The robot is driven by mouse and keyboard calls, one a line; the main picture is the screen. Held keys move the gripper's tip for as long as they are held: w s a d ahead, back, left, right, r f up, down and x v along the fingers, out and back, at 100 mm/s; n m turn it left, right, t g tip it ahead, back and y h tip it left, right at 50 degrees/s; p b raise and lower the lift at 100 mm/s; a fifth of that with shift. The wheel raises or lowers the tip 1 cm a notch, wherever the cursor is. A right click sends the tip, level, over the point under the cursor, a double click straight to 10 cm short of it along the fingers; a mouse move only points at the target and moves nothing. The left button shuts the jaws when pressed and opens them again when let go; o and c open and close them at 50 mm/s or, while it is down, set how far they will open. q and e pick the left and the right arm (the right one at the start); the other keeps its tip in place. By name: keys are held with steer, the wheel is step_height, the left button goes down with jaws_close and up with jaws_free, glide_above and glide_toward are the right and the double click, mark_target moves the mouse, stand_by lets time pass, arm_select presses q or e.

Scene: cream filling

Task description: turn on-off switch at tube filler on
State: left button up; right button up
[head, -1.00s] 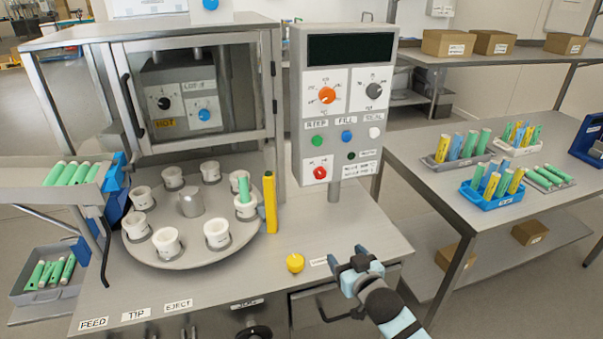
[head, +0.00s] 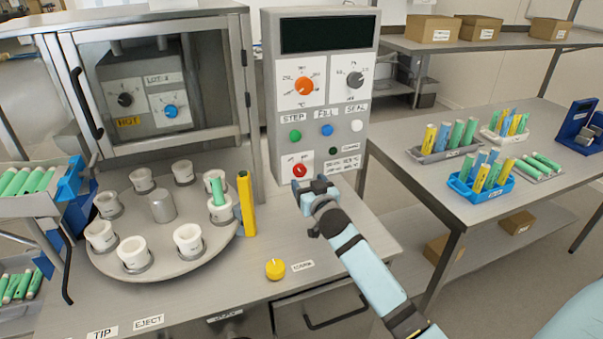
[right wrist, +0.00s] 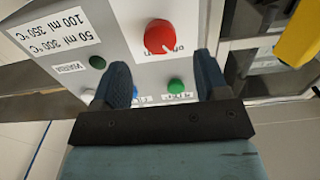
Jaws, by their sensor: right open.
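The on-off switch is a red rotary knob (head: 300,170) on a white plate low on the grey control panel (head: 318,100) of the tube filler. It also shows in the right wrist view as a red knob (right wrist: 159,36) with a white pointer line. My right gripper (head: 314,183) is just below and in front of the knob. In the right wrist view its two blue fingers (right wrist: 162,80) are open and empty, with the knob ahead between their lines, apart from both. My left gripper is not in view.
Green, blue and white buttons (head: 327,130) sit above the switch. A yellow post (head: 246,204) and turntable (head: 205,247) with white cups stand left. A yellow knob (head: 275,268) is on the front table. A side table (head: 480,205) with tube racks stands right.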

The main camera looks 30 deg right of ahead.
mark_target(301, 172)
steer(key=x, duration=0.5)
steer(key=shift+w, duration=0.15)
steer(key=c, duration=0.9)
